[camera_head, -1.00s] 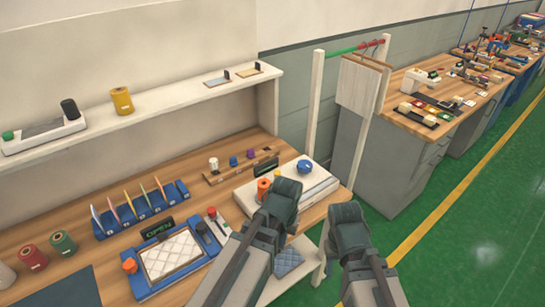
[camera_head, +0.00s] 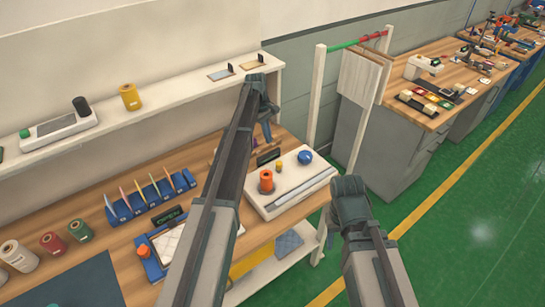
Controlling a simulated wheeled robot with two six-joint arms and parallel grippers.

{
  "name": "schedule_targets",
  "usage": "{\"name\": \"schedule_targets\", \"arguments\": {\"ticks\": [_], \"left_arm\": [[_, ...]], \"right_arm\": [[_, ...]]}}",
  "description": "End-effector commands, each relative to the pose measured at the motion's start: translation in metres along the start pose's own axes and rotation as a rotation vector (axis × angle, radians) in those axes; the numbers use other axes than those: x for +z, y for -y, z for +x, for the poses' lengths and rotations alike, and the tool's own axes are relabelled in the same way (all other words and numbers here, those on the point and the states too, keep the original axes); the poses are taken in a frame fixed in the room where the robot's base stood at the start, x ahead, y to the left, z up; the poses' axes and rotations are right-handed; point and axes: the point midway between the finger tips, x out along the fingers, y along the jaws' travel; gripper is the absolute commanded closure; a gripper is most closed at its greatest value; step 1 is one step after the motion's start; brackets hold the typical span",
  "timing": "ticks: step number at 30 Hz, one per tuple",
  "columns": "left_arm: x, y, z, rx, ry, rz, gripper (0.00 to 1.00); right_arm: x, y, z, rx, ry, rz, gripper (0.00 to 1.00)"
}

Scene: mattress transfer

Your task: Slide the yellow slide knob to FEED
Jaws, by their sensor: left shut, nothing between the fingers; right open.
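A small yellow knob (camera_head: 279,167) stands on the white device (camera_head: 272,207) on the wooden bench, between an orange knob (camera_head: 266,181) and a blue knob (camera_head: 305,158). I cannot read a FEED mark. My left gripper (camera_head: 267,128) is raised above and behind the device, fingers downward, shut and empty, apart from the yellow knob. My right gripper (camera_head: 345,215) is open and empty, in front of the bench's right end; its fingers are hard to make out.
A shelf (camera_head: 160,110) with a yellow spool (camera_head: 130,97) runs along the wall behind. My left arm hides part of the blue-framed tray (camera_head: 150,262). A white post (camera_head: 315,110) of a rack stands right of the bench. Green floor lies open at right.

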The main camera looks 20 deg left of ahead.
Motion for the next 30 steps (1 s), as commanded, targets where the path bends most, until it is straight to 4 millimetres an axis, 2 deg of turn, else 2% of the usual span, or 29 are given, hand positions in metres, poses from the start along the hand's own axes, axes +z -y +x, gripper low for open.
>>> {"name": "schedule_targets", "arguments": {"ticks": [11,17,23,30], "left_arm": [[-0.001,-0.001,0.0,-0.001,0.003,-0.01,1.0],[-0.002,-0.001,0.006,-0.001,0.003,-0.009,1.0],[-0.002,-0.001,0.024,-0.001,0.003,-0.009,1.0],[-0.002,-0.001,0.057,-0.001,0.003,-0.008,1.0]], "right_arm": [[0.0,0.0,0.0,0.0,0.0,0.0,0.5],[0.0,0.001,0.006,0.0,0.0,-0.001,0.5],[-0.001,0.002,0.023,0.001,0.0,-0.004,0.5],[-0.003,0.005,0.056,0.001,0.0,-0.005,0.5]]}}
